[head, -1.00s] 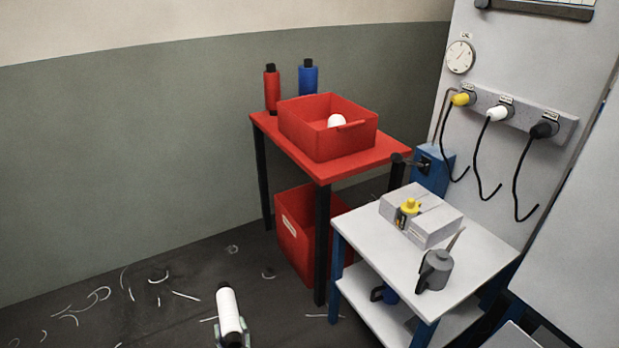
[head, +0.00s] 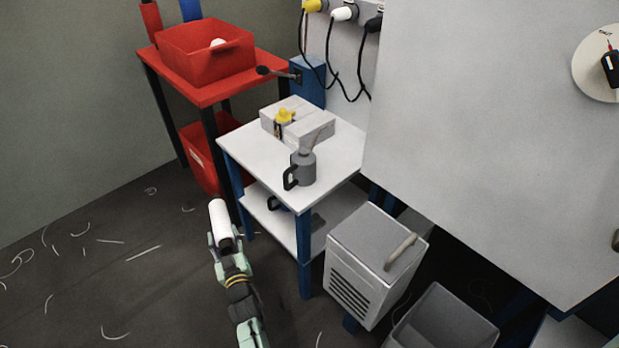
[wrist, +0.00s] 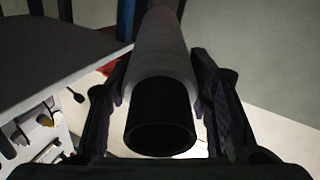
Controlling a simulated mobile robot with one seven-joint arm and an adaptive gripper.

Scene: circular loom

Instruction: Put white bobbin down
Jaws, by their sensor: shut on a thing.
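The white bobbin (head: 220,220) is in my gripper (head: 225,243), in front of the red table at the lower left of the head view. Another white rounded thing (head: 217,43) shows inside the red bin (head: 205,65) on the red table (head: 215,92).
A red bobbin (head: 150,18) and a blue bobbin (head: 190,10) stand behind the bin. A grey cabinet (head: 375,262) stands to the right. Thread scraps litter the open floor at left.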

